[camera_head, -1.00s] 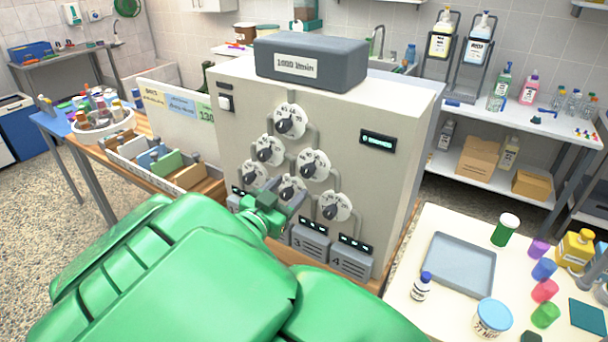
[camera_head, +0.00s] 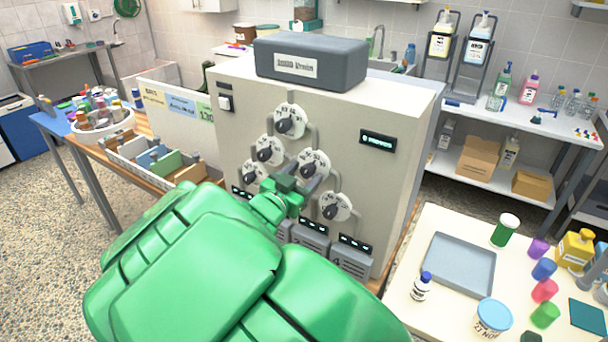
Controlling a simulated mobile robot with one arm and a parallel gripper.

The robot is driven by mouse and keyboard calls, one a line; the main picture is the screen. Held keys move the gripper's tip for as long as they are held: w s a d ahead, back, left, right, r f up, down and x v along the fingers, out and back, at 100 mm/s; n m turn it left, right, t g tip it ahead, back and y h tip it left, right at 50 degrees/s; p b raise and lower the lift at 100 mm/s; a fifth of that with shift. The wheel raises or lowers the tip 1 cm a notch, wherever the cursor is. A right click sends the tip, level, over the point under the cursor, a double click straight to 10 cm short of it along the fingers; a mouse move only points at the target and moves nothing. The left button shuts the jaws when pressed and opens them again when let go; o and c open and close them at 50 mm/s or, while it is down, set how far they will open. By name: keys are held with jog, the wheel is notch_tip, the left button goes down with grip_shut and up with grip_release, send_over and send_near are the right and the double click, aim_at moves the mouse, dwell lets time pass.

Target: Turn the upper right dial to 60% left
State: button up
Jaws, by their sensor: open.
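The beige panel (camera_head: 235,135) carries several round white dials with dark pointer knobs in branching rows. A single dial (camera_head: 290,121) sits at the top. Below it are a left dial (camera_head: 269,150) and a right dial (camera_head: 314,164), the right one of that upper pair. My green gripper (camera_head: 303,179) is open, with its fingertips at the lower left edge of that right dial. I cannot tell whether they touch its knob. A lower right dial (camera_head: 334,207) is clear of my gripper. My gripper and arm hide the lower middle dial.
A grey box (camera_head: 340,60) with a label sits on top of the panel, and a small lit display (camera_head: 378,141) is at its right. Grey numbered boxes (camera_head: 351,258) line its foot. A white table (camera_head: 412,290) with a tray (camera_head: 460,262) and containers stands at right.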

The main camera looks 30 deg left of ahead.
jog(key=shift+w, duration=0.35)
jog(key=c, duration=1)
jog(key=shift+c, duration=0.2)
jog(key=shift+n, duration=0.4)
jog(key=n, duration=0.3)
jog(key=shift+n, duration=2)
